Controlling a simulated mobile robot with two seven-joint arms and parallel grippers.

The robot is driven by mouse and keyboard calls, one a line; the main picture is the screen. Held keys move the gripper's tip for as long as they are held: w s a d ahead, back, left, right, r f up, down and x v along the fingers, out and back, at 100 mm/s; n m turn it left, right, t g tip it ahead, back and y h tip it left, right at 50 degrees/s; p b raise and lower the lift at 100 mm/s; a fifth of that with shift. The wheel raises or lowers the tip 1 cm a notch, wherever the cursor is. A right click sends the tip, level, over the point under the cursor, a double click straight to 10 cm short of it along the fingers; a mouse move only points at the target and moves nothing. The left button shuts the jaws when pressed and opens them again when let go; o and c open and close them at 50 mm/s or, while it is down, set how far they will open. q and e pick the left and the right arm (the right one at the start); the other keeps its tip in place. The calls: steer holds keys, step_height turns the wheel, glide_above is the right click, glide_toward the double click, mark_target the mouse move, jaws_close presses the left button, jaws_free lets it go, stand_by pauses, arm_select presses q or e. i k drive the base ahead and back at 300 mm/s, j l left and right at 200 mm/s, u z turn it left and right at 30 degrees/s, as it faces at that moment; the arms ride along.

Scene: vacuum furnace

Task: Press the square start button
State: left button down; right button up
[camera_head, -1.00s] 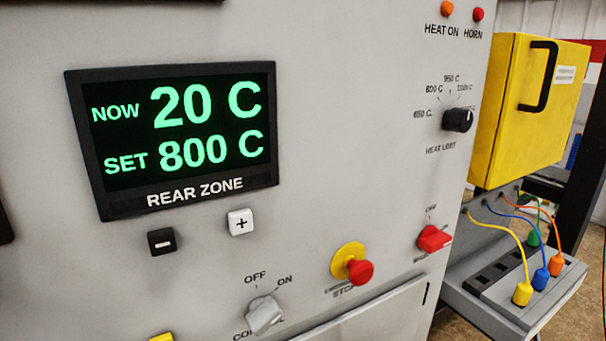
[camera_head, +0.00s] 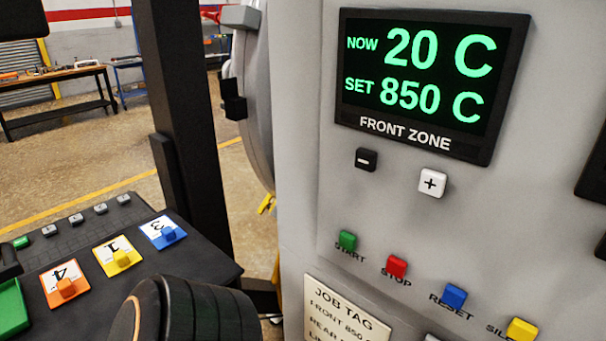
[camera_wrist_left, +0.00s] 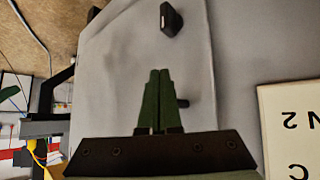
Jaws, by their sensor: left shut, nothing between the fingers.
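The square green START button (camera_head: 347,240) is on the grey furnace panel in the head view, left of the red STOP button (camera_head: 396,267), the blue RESET button (camera_head: 454,297) and a yellow button (camera_head: 521,330). It does not show in the left wrist view. My left gripper (camera_wrist_left: 160,72) shows in the wrist view with its two green fingers together and nothing between them, in front of a grey surface. In the head view its fingers are out of sight. My right gripper is not in view.
The FRONT ZONE display (camera_head: 430,85) has minus (camera_head: 366,159) and plus (camera_head: 432,182) buttons below it. A JOB TAG card (camera_head: 345,312) sits under START. A dark bench (camera_head: 205,262) with numbered coloured cards stands left. A black knob (camera_wrist_left: 172,19) shows in the wrist view.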

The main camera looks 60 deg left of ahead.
mark_target(347, 241)
steer(key=l+u, duration=0.15)
steer(key=u, duration=1.3)
